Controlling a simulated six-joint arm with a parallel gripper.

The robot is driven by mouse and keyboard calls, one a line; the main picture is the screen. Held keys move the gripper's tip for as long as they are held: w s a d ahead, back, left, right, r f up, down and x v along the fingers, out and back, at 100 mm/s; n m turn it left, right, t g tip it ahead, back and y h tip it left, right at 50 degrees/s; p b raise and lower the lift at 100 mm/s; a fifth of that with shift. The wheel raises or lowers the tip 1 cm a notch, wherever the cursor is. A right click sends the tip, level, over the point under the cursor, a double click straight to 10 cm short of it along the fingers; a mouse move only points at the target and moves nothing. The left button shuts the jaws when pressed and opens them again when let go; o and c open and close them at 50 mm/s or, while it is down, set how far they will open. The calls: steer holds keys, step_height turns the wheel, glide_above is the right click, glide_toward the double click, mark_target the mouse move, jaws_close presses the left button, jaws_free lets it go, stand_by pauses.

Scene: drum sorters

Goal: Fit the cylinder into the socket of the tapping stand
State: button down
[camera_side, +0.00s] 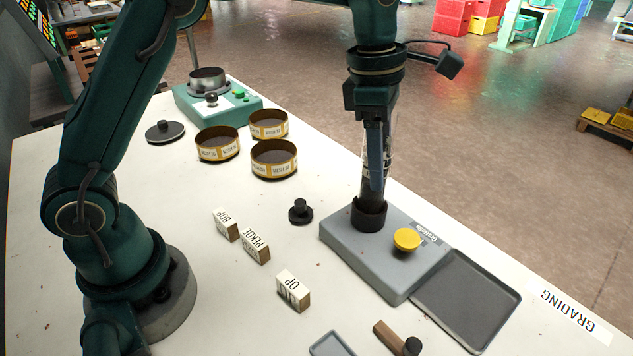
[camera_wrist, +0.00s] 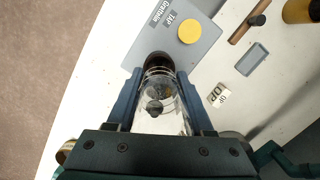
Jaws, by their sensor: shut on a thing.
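The clear glass cylinder (camera_wrist: 172,112) is upright between the two blue fingers of my gripper (camera_wrist: 159,77). The gripper is shut on it, and in the side view my gripper (camera_side: 376,184) hides much of the glass. The tapping stand (camera_side: 350,245) is a grey block with a yellow button (camera_side: 408,239) on top. Its socket (camera_side: 369,214) is a dark round ring at the stand's far end. The cylinder's lower end is at the socket mouth. I cannot tell how deep it sits, since the rim and fingers hide it. The socket also shows in the wrist view (camera_wrist: 157,58).
A dark tray (camera_side: 466,298) adjoins the stand on the right. A black knobbed weight (camera_side: 300,212) and several labelled blocks (camera_side: 256,247) lie to the left. Three labelled round sieves (camera_side: 274,159) and a green device (camera_side: 215,104) stand behind. A wooden-handled tool (camera_side: 390,337) lies in front.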

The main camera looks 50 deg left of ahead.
steer(key=shift+f, duration=0.85)
steer(key=shift+c, duration=1)
jaws_free()
steer(key=shift+r, duration=0.1)
steer(key=r, duration=0.4)
steer(key=shift+s+a+r, duration=0.2)
steer(key=shift+a+r, duration=0.15)
steer(key=shift+r, duration=0.05)
